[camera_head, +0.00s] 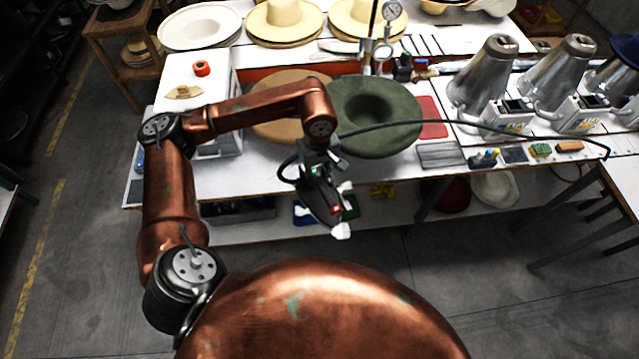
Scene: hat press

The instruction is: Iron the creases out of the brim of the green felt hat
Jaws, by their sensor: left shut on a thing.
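The green felt hat (402,128) lies on the worktable, its wide brim spread around a hollow crown opening. My left arm reaches in from the left, and its gripper (324,172) is shut on a dark iron (321,208). The iron hangs tilted in front of the table's front edge, left of and nearer than the hat, apart from the brim. A black cord runs from near the gripper across the hat to the right. The creases are too small to make out. My right gripper is not in view.
A tan hat (275,122) lies left of the green one, partly behind my arm. A red pad (432,118) and a grey mesh plate (440,154) lie to its right. Metal cones (484,75) stand further right. Pale hats (284,20) line the back.

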